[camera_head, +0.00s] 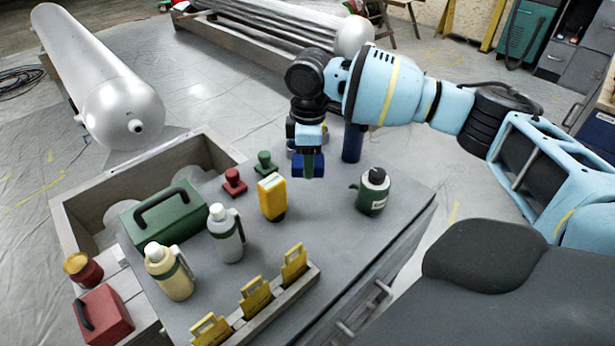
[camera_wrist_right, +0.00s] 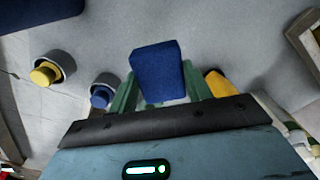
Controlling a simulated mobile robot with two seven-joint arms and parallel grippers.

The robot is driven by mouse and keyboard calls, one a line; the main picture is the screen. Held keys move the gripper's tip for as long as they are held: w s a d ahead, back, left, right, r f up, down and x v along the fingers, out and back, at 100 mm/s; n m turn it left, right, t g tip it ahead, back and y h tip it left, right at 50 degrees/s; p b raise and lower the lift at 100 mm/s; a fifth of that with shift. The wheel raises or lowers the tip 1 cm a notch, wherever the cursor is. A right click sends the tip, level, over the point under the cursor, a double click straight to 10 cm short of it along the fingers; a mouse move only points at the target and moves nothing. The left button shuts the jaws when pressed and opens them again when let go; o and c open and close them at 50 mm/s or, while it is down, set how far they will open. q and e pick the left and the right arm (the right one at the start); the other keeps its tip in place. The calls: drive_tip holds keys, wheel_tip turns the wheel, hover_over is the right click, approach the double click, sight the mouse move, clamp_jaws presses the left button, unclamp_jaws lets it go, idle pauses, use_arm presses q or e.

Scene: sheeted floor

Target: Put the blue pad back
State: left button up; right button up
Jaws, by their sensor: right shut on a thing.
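My right gripper (camera_head: 308,150) reaches over the far side of the grey worktop (camera_head: 320,215). It is shut on a blue pad (camera_head: 308,166), which hangs below its fingers. In the right wrist view the blue pad (camera_wrist_right: 157,72) is a small block between the green fingers (camera_wrist_right: 155,98), with grey surface behind it. I cannot tell whether the pad touches the worktop. My left gripper is not in view.
A dark blue cylinder (camera_head: 352,143) stands just right of the pad. A yellow device (camera_head: 271,197), red stamp (camera_head: 234,182), green stamp (camera_head: 265,162) and green can (camera_head: 374,191) are nearby. Grey cups hold yellow (camera_wrist_right: 42,75) and blue (camera_wrist_right: 100,97) knobs.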

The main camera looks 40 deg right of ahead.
sight(309, 186)
drive_tip(key=shift+f, duration=0.8)
wheel_tip(309, 186, down, 4)
drive_tip(key=shift+r+b, duration=0.15)
drive_tip(key=shift+b, duration=0.3)
drive_tip(key=o, duration=0.9)
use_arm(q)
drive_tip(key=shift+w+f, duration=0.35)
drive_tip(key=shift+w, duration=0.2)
use_arm(e)
drive_tip(key=shift+r, duration=0.1)
drive_tip(key=shift+r, duration=0.25)
wheel_tip(309, 186, up, 10)
drive_tip(key=shift+p, duration=1.1)
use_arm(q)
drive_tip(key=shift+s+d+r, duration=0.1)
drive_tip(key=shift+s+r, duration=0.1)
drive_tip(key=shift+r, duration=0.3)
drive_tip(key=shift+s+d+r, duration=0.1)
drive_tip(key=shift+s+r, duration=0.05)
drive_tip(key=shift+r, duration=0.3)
use_arm(e)
drive_tip(key=shift+r, duration=0.75)
